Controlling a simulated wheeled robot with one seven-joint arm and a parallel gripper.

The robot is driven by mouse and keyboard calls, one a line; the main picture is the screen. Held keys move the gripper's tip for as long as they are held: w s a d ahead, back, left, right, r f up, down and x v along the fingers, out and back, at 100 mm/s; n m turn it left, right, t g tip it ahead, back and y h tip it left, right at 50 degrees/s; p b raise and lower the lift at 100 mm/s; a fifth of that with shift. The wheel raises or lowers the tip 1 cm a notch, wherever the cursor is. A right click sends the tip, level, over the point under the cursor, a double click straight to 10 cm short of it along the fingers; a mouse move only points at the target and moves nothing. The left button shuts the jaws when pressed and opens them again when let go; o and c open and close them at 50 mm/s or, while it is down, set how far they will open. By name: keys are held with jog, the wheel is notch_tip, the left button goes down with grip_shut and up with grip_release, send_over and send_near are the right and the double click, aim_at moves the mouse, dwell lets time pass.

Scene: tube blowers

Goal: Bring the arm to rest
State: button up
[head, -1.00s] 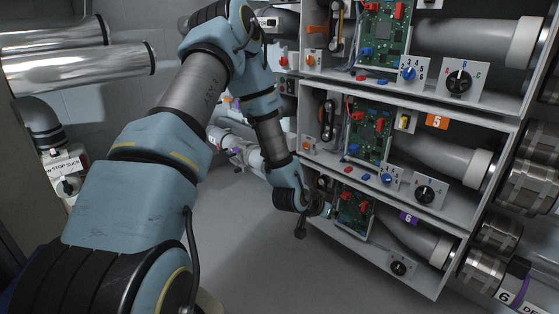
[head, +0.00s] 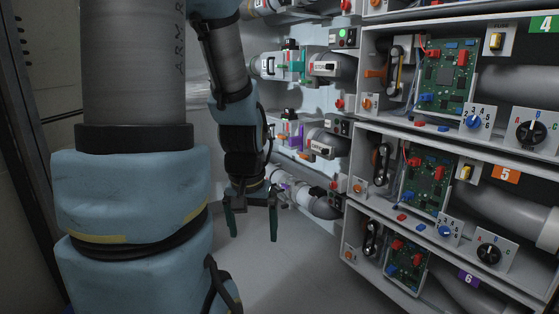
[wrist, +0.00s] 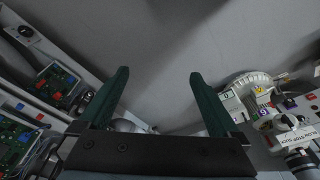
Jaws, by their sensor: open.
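My gripper (head: 252,222) hangs at the end of my blue and grey arm in the head view, left of the blower shelves. Its two dark green fingers point down and stand apart, with nothing between them. In the wrist view my gripper (wrist: 158,98) also shows with its fingers spread wide over bare grey floor. The fingers touch nothing that I can see.
The shelves on the right hold circuit boards (head: 426,186), dials (head: 489,254) and grey pipes (head: 505,198). Several valves and pipes (head: 290,66) line the back wall. In the wrist view a white fitting (wrist: 296,139) stands at the right. The grey floor (head: 290,270) below my gripper is clear.

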notch_tip(320, 180, up, 28)
jog(key=s+p, duration=0.1)
jog(key=p, duration=2.6)
jog(key=shift+s+a+f+n, duration=0.2)
jog(key=shift+a+n, duration=0.1)
jog(key=shift+a, duration=0.15)
